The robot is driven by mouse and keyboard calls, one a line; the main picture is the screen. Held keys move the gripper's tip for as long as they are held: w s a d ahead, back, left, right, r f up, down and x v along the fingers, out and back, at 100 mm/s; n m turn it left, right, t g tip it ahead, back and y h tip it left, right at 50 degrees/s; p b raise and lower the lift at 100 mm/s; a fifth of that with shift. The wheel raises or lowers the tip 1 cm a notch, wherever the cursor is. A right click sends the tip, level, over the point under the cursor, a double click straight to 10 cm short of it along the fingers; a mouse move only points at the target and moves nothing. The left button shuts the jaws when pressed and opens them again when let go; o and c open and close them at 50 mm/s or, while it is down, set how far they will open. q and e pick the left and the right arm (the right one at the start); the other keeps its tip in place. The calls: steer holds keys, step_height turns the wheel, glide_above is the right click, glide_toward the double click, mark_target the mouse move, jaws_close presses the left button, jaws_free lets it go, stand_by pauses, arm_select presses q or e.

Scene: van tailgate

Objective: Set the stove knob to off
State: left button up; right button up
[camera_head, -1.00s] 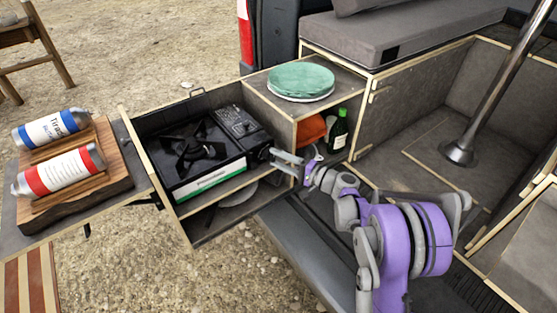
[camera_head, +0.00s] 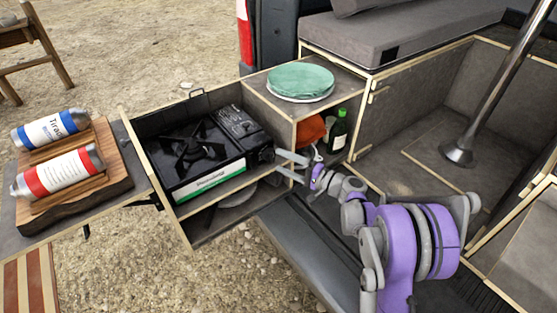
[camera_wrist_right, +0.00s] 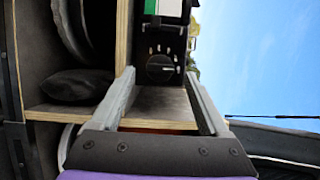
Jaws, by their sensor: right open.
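The black camping stove (camera_head: 200,155) sits in the pulled-out drawer, with a green-and-white label along its front. Its round black knob (camera_wrist_right: 160,68) shows in the right wrist view on the stove's end panel, with pale marks around it. A pale line on the knob seems to point to the right in that view. My right gripper (camera_head: 279,159) is open and empty at the knob end of the stove. In the right wrist view its fingertips (camera_wrist_right: 159,76) lie on either side of the knob, seemingly short of it. My left gripper is not in view.
The cabinet beside the gripper holds an orange item (camera_head: 311,129) and a green bottle (camera_head: 338,130), with green plates (camera_head: 301,81) on top. Two canisters lie on a wooden board (camera_head: 112,193) at left. Below the stove is a shelf with a plate (camera_head: 239,196).

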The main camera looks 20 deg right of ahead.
steer(key=v, duration=0.8)
steer(key=shift+s+d, duration=0.15)
steer(key=shift+d, duration=0.1)
steer(key=s+a+r+n+g+h+p, duration=0.2)
steer(key=s+a+g+p, duration=0.1)
steer(key=s+a, duration=0.3)
steer(key=s+a+r+n+g+h+p, duration=0.2)
steer(key=s+a+r+g+p, duration=0.1)
steer(key=s+a, duration=0.25)
steer(key=s+d+r+n+g+h+p, duration=0.2)
steer(key=s+n+h+p, duration=0.3)
steer(key=s, duration=1.1)
steer(key=d+r+h, duration=0.1)
steer(key=h, duration=0.2)
steer(key=shift+s+d+n+p, duration=0.2)
steer(key=shift+d+n+p, duration=0.1)
steer(key=shift+p, duration=0.1)
